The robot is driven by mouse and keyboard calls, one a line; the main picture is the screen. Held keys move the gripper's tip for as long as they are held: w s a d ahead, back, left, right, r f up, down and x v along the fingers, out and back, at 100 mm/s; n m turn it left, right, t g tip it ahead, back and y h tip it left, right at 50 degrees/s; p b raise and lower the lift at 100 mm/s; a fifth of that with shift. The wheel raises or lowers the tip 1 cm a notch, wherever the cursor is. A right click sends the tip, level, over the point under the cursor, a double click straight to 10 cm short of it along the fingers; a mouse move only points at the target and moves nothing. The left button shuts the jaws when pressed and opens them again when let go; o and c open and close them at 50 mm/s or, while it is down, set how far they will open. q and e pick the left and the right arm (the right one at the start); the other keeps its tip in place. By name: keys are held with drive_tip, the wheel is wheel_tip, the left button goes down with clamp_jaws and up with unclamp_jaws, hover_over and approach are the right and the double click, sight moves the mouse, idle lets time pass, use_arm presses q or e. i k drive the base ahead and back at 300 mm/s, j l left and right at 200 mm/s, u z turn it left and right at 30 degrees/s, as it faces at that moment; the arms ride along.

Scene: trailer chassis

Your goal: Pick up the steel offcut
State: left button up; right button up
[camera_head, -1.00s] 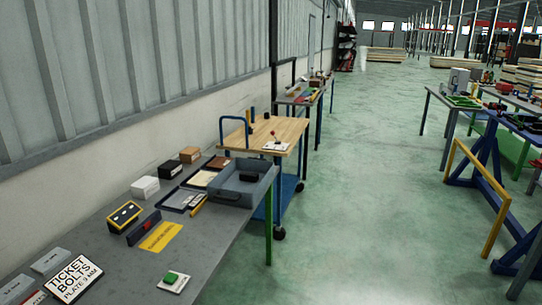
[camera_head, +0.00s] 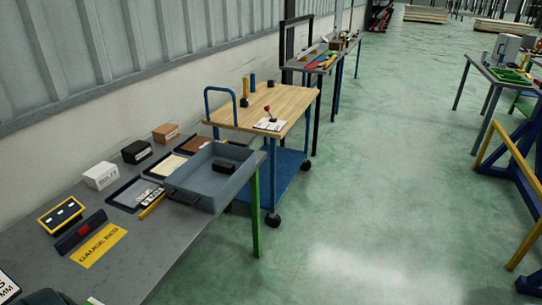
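I cannot pick out a piece that is clearly the steel offcut. A small dark block (camera_head: 223,167) lies inside an open grey tray (camera_head: 192,196) at the right end of the near grey bench (camera_head: 150,262); I cannot tell what it is. Neither gripper shows. A dark rounded shape at the bottom left edge is cut off and too partial to identify.
On the bench are a white box (camera_head: 100,176), a black box (camera_head: 136,152), a brown box (camera_head: 166,133), a yellow gauge bed plate (camera_head: 98,246) and shallow trays. A wood-topped blue cart (camera_head: 275,101) stands beyond. Green floor (camera_head: 380,200) to the right is clear.

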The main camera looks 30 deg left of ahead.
sight(222, 167)
drive_tip(key=i+l+u, duration=0.15)
drive_tip(key=i, duration=0.5)
drive_tip(key=i+l+u, duration=0.2)
drive_tip(key=i, duration=0.45)
drive_tip(key=i+l+u, duration=0.15)
drive_tip(key=i+u, duration=0.35)
drive_tip(key=i+l+u, duration=0.2)
drive_tip(key=u, duration=0.25)
drive_tip(key=i+l+u, duration=0.3)
drive_tip(key=l+u, duration=0.2)
drive_tip(key=i+l+u, duration=0.2)
drive_tip(key=l, duration=0.15)
drive_tip(key=l+u, duration=0.2)
drive_tip(key=i+l, duration=0.05)
drive_tip(key=l, duration=0.1)
